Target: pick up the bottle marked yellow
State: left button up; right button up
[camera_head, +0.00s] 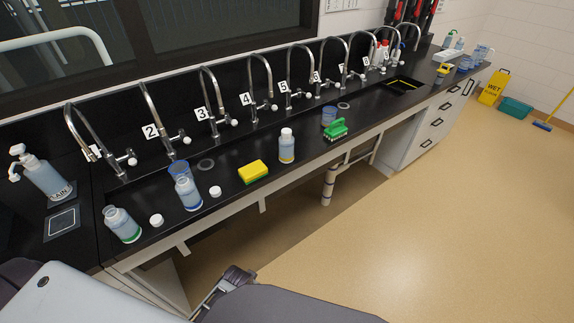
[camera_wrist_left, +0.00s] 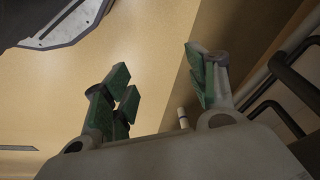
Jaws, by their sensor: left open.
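The bottle marked yellow (camera_head: 287,146) stands upright on the black counter in the head view. It is clear with bluish contents, a white cap and a yellow band near its base. My left gripper (camera_wrist_left: 160,92) shows in the left wrist view with its green-padded fingers spread apart and nothing between them. Tan floor lies beyond the fingers, and the bottle is not in that view. A dark jointed part of mine shows at the bottom of the head view, below the counter's front edge. My right gripper cannot be made out.
A yellow sponge (camera_head: 252,172) lies left of the bottle and a green brush (camera_head: 336,129) right of it. An open blue-banded bottle (camera_head: 188,194) and green-banded bottle (camera_head: 122,225) stand further left, with loose caps. Numbered taps (camera_head: 262,82) line the back.

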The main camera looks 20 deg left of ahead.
pick_arm(q)
jog(key=w+d+r+m+t+h+p, duration=0.1)
jog(key=w+d+r+m+t, duration=0.35)
jog(key=r, duration=0.95)
jog(key=w+d+r+m+t+h, duration=0.1)
jog(key=w+r+m, duration=0.65)
jog(key=r, duration=0.55)
jog(key=w+d+r+m+t+p, duration=0.1)
jog(key=w+d+r+m+t, duration=0.3)
jog(key=r, duration=1)
jog(key=w+a+r+m+h, duration=0.1)
jog(key=w+a+r+m, duration=0.3)
jog(key=m, duration=0.6)
jog(key=w+a+r+m, duration=0.5)
jog(key=w+a+m, duration=0.2)
jog(key=m, duration=0.3)
jog(key=shift+w+m+t+h, duration=0.4)
jog(key=shift+w+t, duration=0.05)
jog(key=shift+w, duration=0.4)
jog(key=shift+w, duration=0.15)
send_over(286, 146)
jog(key=s+a, duration=0.2)
jog(key=shift+w+f+p, duration=0.15)
jog(key=shift+f+p, duration=0.05)
jog(key=shift+f, duration=0.65)
jog(key=shift+w+f+p, duration=0.1)
jog(key=shift+f+p, duration=0.1)
jog(key=shift+f, duration=0.65)
